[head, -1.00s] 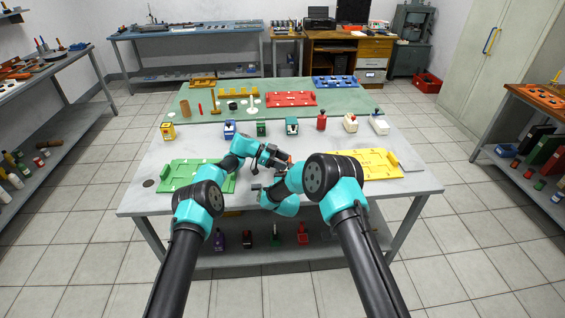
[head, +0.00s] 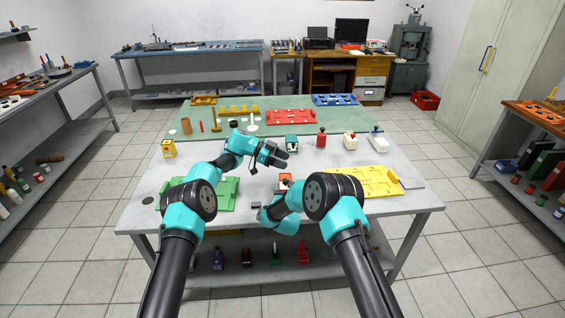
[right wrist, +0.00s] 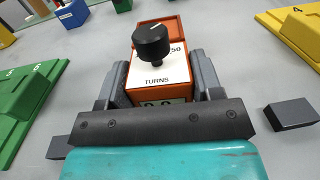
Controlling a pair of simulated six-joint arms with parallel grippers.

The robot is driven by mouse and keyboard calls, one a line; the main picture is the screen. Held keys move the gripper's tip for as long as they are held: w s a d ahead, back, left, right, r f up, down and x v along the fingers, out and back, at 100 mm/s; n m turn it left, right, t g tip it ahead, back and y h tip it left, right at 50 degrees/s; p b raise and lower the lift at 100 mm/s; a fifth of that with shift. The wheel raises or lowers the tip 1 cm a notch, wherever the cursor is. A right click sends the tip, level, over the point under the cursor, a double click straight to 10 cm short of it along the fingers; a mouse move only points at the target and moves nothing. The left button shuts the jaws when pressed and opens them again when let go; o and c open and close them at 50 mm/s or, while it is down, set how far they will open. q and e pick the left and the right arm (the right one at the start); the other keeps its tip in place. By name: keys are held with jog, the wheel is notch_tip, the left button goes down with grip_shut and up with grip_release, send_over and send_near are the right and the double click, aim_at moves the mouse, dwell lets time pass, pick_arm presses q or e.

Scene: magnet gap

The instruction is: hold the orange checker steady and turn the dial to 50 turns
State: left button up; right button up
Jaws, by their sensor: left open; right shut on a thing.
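The orange checker (head: 285,179) stands near the front middle of the grey bench, partly hidden by my right arm. In the right wrist view the checker (right wrist: 172,88) sits between my right gripper's fingers (right wrist: 163,80), which are shut on its sides. Its black dial (right wrist: 152,44) has a white pointer mark. The white face reads "TURNS", with "50" at its right; a display below is partly cut off by the gripper body. My left gripper (head: 284,158) is open and empty, above and beyond the checker, apart from the dial.
A green tray (head: 228,188) lies left and a yellow tray (head: 372,181) right. A small dark block (right wrist: 291,113) lies right of my right gripper.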

jog(key=shift+f, duration=0.15)
jog(key=o, duration=1.1)
jog(key=s, duration=1.2)
jog(key=shift+d, duration=0.2)
jog(key=shift+d, duration=0.1)
